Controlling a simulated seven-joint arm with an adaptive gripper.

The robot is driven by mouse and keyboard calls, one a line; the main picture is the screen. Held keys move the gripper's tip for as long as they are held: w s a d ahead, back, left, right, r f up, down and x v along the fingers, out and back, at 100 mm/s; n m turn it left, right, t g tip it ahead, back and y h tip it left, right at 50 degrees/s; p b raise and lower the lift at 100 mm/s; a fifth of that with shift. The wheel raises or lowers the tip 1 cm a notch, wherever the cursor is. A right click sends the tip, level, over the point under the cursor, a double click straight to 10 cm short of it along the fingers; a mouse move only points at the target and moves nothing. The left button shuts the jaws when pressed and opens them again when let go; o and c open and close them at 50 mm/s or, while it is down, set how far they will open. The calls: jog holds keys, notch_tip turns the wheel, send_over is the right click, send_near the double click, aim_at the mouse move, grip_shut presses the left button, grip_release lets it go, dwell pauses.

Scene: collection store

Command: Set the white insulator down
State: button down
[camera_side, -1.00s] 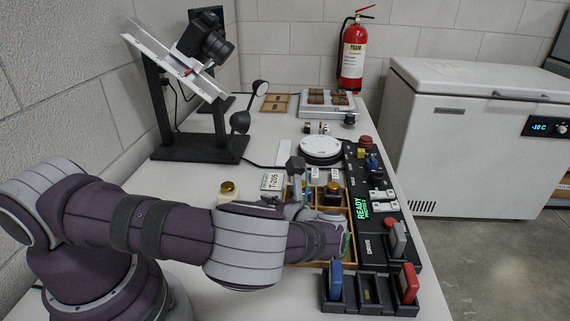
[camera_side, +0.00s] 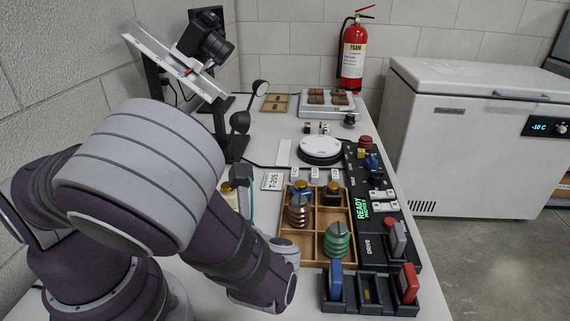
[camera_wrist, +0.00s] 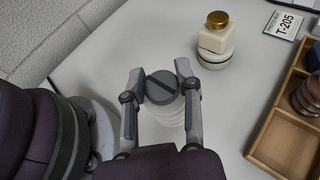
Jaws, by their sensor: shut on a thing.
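The white insulator, a ribbed white body (camera_wrist: 172,115) with a slotted grey cap, is between the fingers of my gripper (camera_wrist: 160,86) in the wrist view. My gripper is shut on it near the cap. I cannot tell whether its base touches the table. In the side view my gripper (camera_side: 243,180) is left of the wooden tray, and my arm hides the insulator. A white jar with a gold cap (camera_wrist: 217,38) stands just beyond the gripper, apart from it.
The divided wooden tray (camera_side: 319,262) holds a brown ribbed insulator (camera_side: 299,212), a green one (camera_side: 338,241) and gold-capped jars. A T-205 card (camera_side: 271,181) lies left of it. A black stand (camera_side: 237,143) is behind. Bare white table surrounds the gripper in the wrist view.

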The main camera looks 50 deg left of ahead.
jog(key=s+d, duration=0.1)
jog(key=s, duration=0.3)
jog(key=w+d+r+m+t+h, duration=0.25)
jog(key=w+r+m+t, duration=0.3)
jog(key=w, duration=0.45)
jog(key=w+d+r+m+t+h, duration=0.1)
jog(key=w+r+m+t+h, duration=0.4)
jog(key=w, duration=0.5)
jog(key=w+f+m, duration=0.1)
jog(key=w+f, duration=0.1)
jog(key=f, duration=0.2)
jog(key=w+d+f+m+t, duration=0.1)
jog(key=w+f, duration=0.1)
jog(key=f, duration=0.3)
jog(key=w+f+m+t, duration=0.1)
jog(key=w+f, duration=0.1)
jog(key=f, duration=0.2)
jog(key=shift+w+d+f+h, duration=0.2)
jog(key=shift+d+f+h, duration=0.1)
jog(key=shift+d+h, duration=0.1)
jog(key=shift+f, duration=0.3)
jog(key=c, duration=0.8)
grip_release()
